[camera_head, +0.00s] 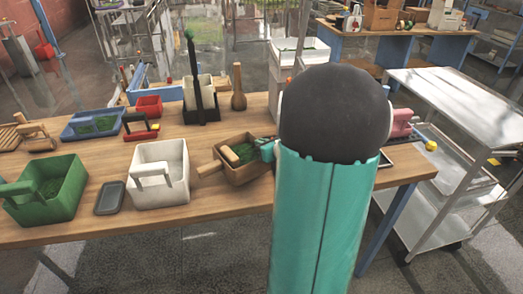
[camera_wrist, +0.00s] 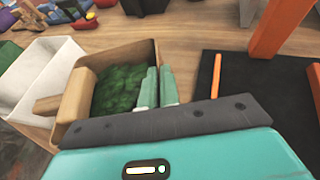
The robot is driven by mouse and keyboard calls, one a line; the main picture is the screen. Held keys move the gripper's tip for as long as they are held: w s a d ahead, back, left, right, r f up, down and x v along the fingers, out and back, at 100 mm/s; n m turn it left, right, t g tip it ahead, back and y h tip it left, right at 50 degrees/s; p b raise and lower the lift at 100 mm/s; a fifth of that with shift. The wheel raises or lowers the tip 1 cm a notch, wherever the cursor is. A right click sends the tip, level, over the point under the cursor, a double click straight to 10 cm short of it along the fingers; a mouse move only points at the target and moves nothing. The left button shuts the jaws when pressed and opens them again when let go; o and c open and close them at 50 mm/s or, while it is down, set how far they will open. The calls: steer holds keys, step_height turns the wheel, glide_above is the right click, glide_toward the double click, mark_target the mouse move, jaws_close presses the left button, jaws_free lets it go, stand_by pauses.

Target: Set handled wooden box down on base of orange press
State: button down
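The handled wooden box (camera_head: 240,172) holds green granules and has a thick wooden handle on its left. It is at the middle of the workbench in the head view, and in the wrist view (camera_wrist: 118,52) it fills the left centre. My gripper (camera_head: 266,150) is at the box's right edge. In the wrist view its two pale green fingers (camera_wrist: 158,88) are close together on either side of the box's right wall. The orange press shows in the wrist view as an orange post (camera_wrist: 270,28) on a black base (camera_wrist: 222,68), right of the box. My arm hides the press in the head view.
A white handled box (camera_head: 160,180) stands just left of the wooden box, with a grey tray (camera_head: 109,198) and a green handled box (camera_head: 60,190) further left. A black tall-handled carrier (camera_head: 201,112) and a wooden bottle shape (camera_head: 238,90) stand behind. A metal cart (camera_head: 450,95) is at right.

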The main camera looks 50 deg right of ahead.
steer(key=shift+f, duration=1.45)
steer(key=shift+f, duration=0.15)
steer(key=c, duration=1.6)
jaws_free()
steer(key=shift+c, duration=0.2)
